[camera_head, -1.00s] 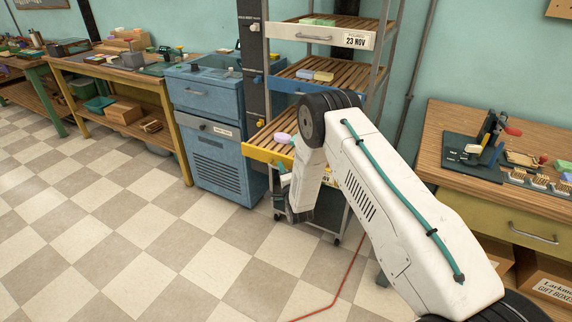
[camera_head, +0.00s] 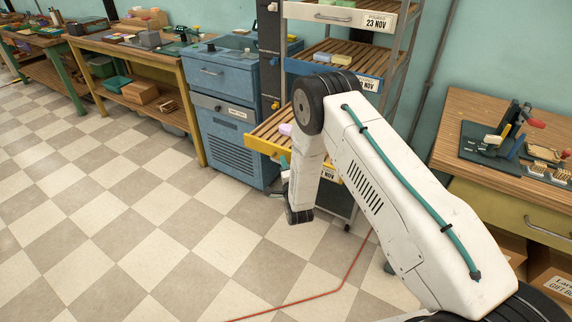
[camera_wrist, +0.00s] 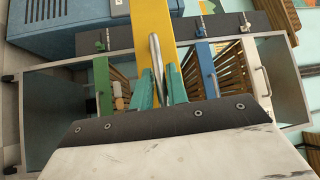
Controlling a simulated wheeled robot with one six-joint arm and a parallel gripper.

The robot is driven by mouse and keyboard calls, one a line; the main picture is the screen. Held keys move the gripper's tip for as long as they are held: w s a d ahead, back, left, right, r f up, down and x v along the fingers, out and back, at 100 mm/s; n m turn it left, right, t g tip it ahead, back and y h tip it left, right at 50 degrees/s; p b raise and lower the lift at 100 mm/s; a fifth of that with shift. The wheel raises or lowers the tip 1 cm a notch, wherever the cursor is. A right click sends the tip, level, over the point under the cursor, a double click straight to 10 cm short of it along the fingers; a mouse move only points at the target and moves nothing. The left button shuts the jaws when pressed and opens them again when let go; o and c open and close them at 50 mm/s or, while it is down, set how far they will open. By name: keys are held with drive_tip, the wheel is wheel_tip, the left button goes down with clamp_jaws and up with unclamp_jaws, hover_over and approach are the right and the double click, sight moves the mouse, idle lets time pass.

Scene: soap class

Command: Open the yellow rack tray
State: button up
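The yellow rack tray (camera_head: 262,145) sticks out from the rack in the head view, its slatted bed showing behind the yellow front. A lilac soap bar (camera_head: 286,129) lies on it. In the wrist view the yellow tray front (camera_wrist: 141,35) runs down the middle, with its silver bar handle (camera_wrist: 155,52). My gripper (camera_wrist: 161,85) has its teal fingers on both sides of the handle and appears shut on it. In the head view my arm hides most of the gripper and the tray's right part.
Above are a blue-fronted tray (camera_head: 318,71) and a white-fronted tray (camera_head: 335,16). A blue cabinet (camera_head: 231,126) stands close left of the rack. A wooden bench (camera_head: 455,150) is at right.

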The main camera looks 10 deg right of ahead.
drive_tip(key=shift+o, duration=1.1)
drive_tip(key=shift+a, duration=0.15)
drive_tip(key=s+f, duration=0.1)
drive_tip(key=s, duration=0.6)
drive_tip(key=shift+s+d, duration=0.3)
drive_tip(key=shift+d, duration=0.1)
